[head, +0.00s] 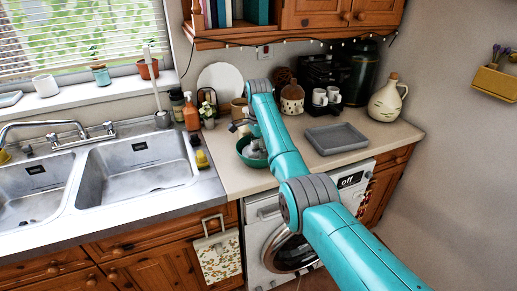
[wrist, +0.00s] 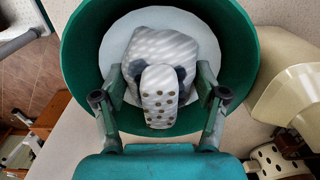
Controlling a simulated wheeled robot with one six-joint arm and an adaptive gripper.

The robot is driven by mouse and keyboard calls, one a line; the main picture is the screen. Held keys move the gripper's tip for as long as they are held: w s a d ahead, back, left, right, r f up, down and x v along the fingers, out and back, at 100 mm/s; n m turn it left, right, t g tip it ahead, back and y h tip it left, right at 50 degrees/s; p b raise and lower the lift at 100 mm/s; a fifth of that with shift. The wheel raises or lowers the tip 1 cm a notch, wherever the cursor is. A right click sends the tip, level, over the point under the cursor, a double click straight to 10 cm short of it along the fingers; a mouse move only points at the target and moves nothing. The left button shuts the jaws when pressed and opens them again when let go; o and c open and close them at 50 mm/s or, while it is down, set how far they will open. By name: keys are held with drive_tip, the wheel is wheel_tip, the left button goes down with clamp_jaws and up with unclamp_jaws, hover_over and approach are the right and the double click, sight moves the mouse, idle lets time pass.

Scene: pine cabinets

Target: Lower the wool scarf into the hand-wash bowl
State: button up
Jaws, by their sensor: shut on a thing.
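The hand-wash bowl (head: 242,158) is dark green and stands on the counter right of the sink. In the wrist view the bowl (wrist: 82,55) has a pale round area inside. The wool scarf (wrist: 160,108) is a folded pale grey bundle with stripes and brown dots. My gripper (wrist: 163,80) is shut on the scarf, one finger on each side, over the bowl. The scarf appears within the rim; I cannot tell whether it touches the bottom. In the head view my arm partly hides the bowl, and the scarf (head: 254,150) shows only as a small grey patch.
The double sink (head: 135,165) lies left of the bowl, with an orange bottle (head: 191,112) behind. Mugs (head: 320,97) and a cream jug (head: 387,100) stand farther right.

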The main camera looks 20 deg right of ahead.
drive_tip(key=shift+f, duration=0.7)
idle(0.4)
drive_tip(key=o, duration=1.2)
drive_tip(key=shift+o, duration=0.2)
